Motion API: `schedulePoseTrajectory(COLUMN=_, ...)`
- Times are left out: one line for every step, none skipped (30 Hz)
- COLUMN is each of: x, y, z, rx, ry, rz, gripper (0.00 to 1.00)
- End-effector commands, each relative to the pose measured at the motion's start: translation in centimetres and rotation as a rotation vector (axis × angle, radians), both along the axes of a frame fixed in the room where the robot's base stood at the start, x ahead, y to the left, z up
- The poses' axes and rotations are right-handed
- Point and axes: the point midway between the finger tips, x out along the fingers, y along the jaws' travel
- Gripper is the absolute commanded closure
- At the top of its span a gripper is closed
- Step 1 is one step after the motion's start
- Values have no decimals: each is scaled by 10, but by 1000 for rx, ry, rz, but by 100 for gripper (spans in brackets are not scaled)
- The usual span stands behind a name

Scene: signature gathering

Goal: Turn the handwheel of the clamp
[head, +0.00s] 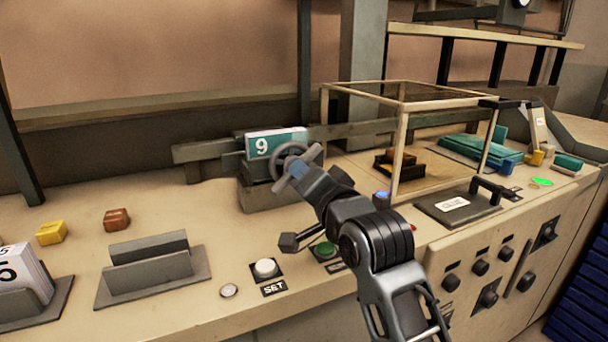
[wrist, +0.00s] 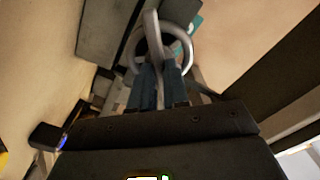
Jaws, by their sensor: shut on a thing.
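The clamp's round grey handwheel (head: 291,162) is at the front of a grey clamp block (head: 262,197) on the counter. A teal and white card marked 9 (head: 275,143) sits at the clamp's top, behind the wheel. My gripper (head: 300,175) reaches the wheel from the front right and partly hides it. In the wrist view, the wheel's ring (wrist: 187,45) lies just beyond the fingers of my gripper (wrist: 159,82). The fingers are shut on a light grey bar across the handwheel. The exact contact is partly hidden.
A framed glass case (head: 402,145) stands right of the clamp. In front are a white SET button (head: 265,268) and a green button (head: 325,250). A grey card holder (head: 150,265), a brown block (head: 117,219) and a yellow block (head: 51,232) lie left. Counter left of the clamp is mostly clear.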

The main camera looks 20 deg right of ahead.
Motion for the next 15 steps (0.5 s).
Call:
schedulePoseTrajectory(x=0, y=0, z=-1, rx=-2, ry=2, rz=-1, gripper=100)
schedulePoseTrajectory(x=0, y=0, z=-1, rx=-2, ry=2, rz=-1, gripper=100)
schedulePoseTrajectory(x=0, y=0, z=-1, rx=-2, ry=2, rz=-1, gripper=82)
schedulePoseTrajectory(x=0, y=0, z=-1, rx=-2, ry=2, rz=-1, gripper=79)
schedulePoseTrajectory(x=0, y=0, z=-1, rx=-2, ry=2, rz=-1, gripper=76)
schedulePoseTrajectory(x=0, y=0, z=-1, rx=-1, ry=2, rz=-1, gripper=72)
schedulePoseTrajectory(x=0, y=0, z=-1, rx=-1, ry=2, rz=-1, gripper=70)
schedulePoseTrajectory(x=0, y=0, z=-1, rx=-1, ry=1, rz=-1, gripper=67)
schedulePoseTrajectory(x=0, y=0, z=-1, rx=-1, ry=1, rz=-1, gripper=63)
schedulePoseTrajectory(x=0, y=0, z=0, rx=-1, ry=1, rz=-1, gripper=60)
schedulePoseTrajectory(x=0, y=0, z=0, rx=0, ry=1, rz=-1, gripper=60)
schedulePoseTrajectory(x=0, y=0, z=0, rx=0, ry=1, rz=-1, gripper=60)
schedulePoseTrajectory(x=0, y=0, z=0, rx=0, ry=1, rz=-1, gripper=60)
schedulePoseTrajectory(x=0, y=0, z=0, rx=0, ry=1, rz=-1, gripper=60)
schedulePoseTrajectory(x=0, y=0, z=0, rx=0, ry=1, rz=-1, gripper=60)
